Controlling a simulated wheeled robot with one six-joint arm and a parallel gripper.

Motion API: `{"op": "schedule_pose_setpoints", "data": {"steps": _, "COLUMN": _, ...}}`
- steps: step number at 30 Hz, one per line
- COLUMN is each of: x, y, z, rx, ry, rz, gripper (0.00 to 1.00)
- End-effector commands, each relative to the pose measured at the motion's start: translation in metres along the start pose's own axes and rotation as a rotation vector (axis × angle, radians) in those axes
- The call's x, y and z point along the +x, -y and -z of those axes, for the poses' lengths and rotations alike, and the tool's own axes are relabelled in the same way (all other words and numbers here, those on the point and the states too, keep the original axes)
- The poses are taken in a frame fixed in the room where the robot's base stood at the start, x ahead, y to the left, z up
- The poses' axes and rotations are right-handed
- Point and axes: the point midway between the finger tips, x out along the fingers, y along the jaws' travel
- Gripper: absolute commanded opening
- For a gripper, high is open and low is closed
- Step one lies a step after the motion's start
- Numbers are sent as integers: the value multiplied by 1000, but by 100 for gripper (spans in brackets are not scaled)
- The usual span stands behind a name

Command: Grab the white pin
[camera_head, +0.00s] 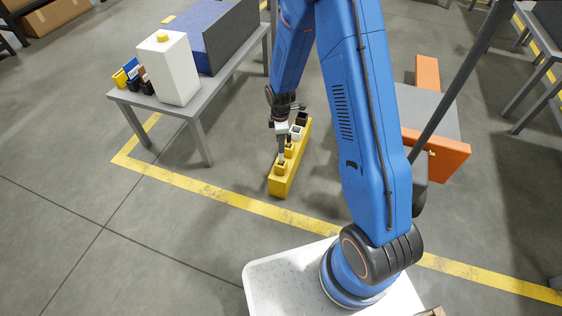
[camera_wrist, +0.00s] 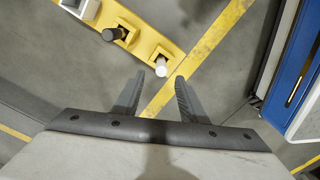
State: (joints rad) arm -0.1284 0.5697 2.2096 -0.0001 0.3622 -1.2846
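The white pin (camera_wrist: 161,68) is a small pale cylinder at the end of a yellow holder (camera_wrist: 150,44) in the wrist view. A dark pin (camera_wrist: 112,34) sits in the holder to its left. My gripper (camera_wrist: 160,77) is open and empty, with the white pin just beyond and between its fingertips in the picture. I cannot tell the exact depth gap. In the head view my gripper (camera_head: 283,150) points down over the yellow holder (camera_head: 284,184), which stands on the floor. The white pin cannot be made out clearly there.
A white socket piece (camera_head: 297,132) and a dark one (camera_head: 302,118) are farther along the holder. A grey table (camera_head: 195,113) with a white container (camera_head: 173,72) and blue box (camera_head: 222,35) stands left. An orange-and-grey unit (camera_head: 440,155) stands right.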

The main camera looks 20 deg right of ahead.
Motion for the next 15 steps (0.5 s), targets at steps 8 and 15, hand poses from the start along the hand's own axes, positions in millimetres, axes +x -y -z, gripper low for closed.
{"op": "schedule_pose_setpoints", "data": {"steps": 8, "x": 40, "y": 1, "z": 0, "rx": 0, "ry": 1, "rz": 3, "gripper": 39}}
{"op": "schedule_pose_setpoints", "data": {"steps": 15, "x": 52, "y": 0, "z": 0, "rx": 0, "ry": 0, "rz": 0, "gripper": 39}}
